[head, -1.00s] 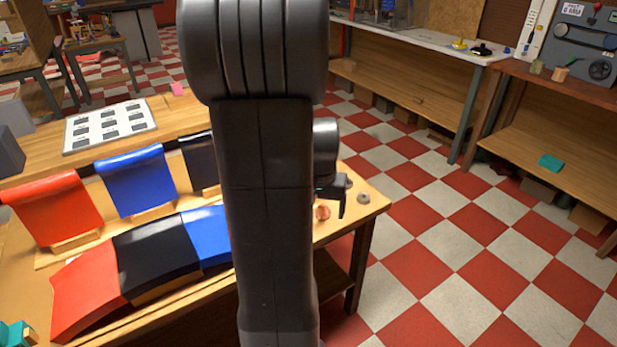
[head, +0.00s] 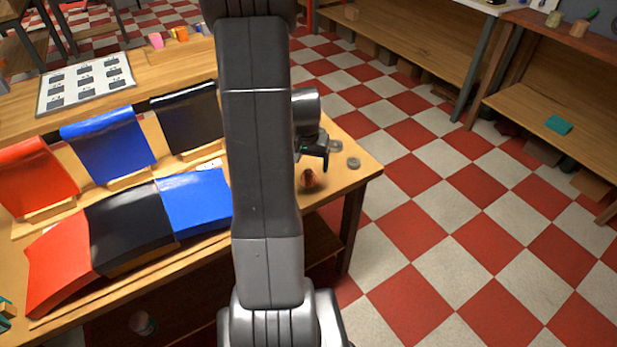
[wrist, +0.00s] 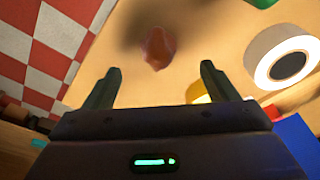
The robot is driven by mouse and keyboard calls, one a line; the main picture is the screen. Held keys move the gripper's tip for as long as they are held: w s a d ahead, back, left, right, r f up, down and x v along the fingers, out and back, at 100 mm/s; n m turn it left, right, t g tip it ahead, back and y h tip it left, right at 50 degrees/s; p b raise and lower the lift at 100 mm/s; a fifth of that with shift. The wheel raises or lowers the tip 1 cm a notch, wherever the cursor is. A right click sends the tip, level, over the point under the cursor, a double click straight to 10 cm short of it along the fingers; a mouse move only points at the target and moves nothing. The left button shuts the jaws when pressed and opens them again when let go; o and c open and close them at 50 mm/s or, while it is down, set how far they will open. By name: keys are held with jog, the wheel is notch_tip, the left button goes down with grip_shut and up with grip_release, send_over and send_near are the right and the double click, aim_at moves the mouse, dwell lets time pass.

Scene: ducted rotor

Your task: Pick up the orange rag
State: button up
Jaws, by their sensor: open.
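The orange rag, a small crumpled reddish-orange lump (wrist: 157,48), lies on the wooden table top in the wrist view. It shows partly in the head view (head: 309,179), near the table's right corner, just below my gripper (head: 323,155). In the wrist view my gripper (wrist: 160,72) is open and empty. Its two fingers point toward the rag, which appears just beyond the fingertips and roughly centred between them. My arm hides part of the table in the head view.
A white roll with a dark centre (wrist: 285,56) lies right of the rag in the wrist view. Red, blue and black curved panels (head: 120,220) cover the table's left. A white sheet with dark squares (head: 86,84) lies behind them. Checkered floor (head: 470,220) is open at right.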

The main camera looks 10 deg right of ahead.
aim_at(308, 171)
jog(key=shift+w+d+f, duration=0.1)
jog(key=shift+f, duration=1.25)
jog(key=shift+w+d+f, duration=0.1)
jog(key=shift+f, duration=1.2)
jog(key=c, duration=1.1)
jog(key=shift+c, duration=0.2)
notch_tip(308, 171, up, 10)
jog(key=shift+r, duration=0.1)
